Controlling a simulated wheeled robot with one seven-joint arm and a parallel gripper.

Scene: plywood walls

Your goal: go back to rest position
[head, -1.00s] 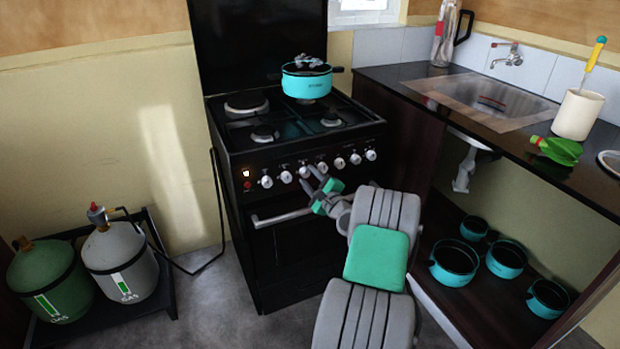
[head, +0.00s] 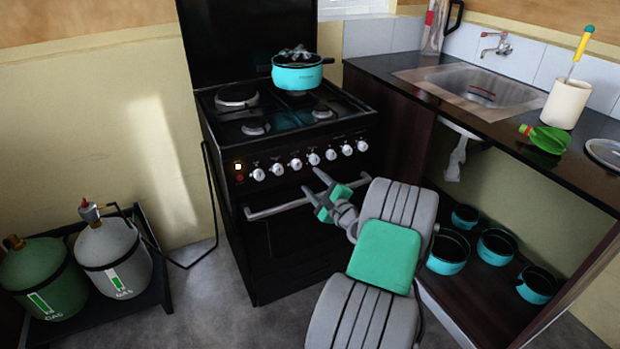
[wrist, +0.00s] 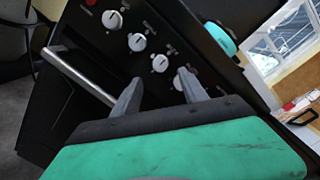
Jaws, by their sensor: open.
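My gripper (head: 319,190) is open and empty in front of the stove, just below its row of knobs. In the wrist view my gripper's two grey fingers (wrist: 158,90) stand apart with nothing between them, and the knob panel shows beyond. The black stove (head: 290,240) has several white knobs and a lit orange indicator at the left of the panel. The oven handle (head: 280,209) is close to the fingers; I cannot tell whether they touch it.
A turquoise pot (head: 297,72) stands on a back burner. Two gas cylinders (head: 114,258) stand on a rack at left. The counter (head: 400,72) with a sink is at right, over a shelf with several turquoise pots (head: 497,247). Floor between cylinders and stove is clear.

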